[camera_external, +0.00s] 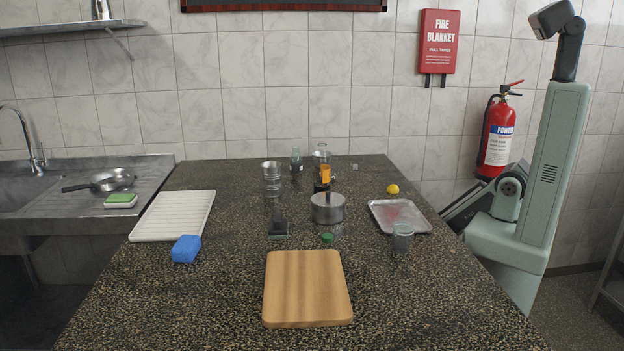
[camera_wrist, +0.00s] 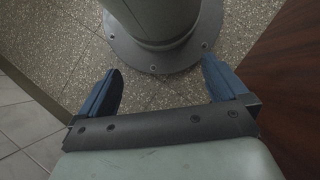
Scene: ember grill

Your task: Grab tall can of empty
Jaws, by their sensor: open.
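A tall, ribbed silvery can (camera_external: 272,180) stands upright toward the back of the speckled dark counter, left of a metal pot. Its label and whether it is empty cannot be made out. My gripper (camera_wrist: 160,64) shows in the wrist view with its two blue fingers wide apart and nothing between them. It points down at the floor near a round grey bolted base, away from the counter items. The can is not in the wrist view. In the external view my arm stands at the right, clear of the can.
The pot (camera_external: 328,209), a glass bottle (camera_external: 296,160) and an orange-handled item (camera_external: 325,174) stand near the can. A metal tray (camera_external: 400,216), glass (camera_external: 402,238), lemon (camera_external: 393,189), cutting board (camera_external: 307,288), white rack (camera_external: 173,216) and blue block (camera_external: 186,249) are spread around.

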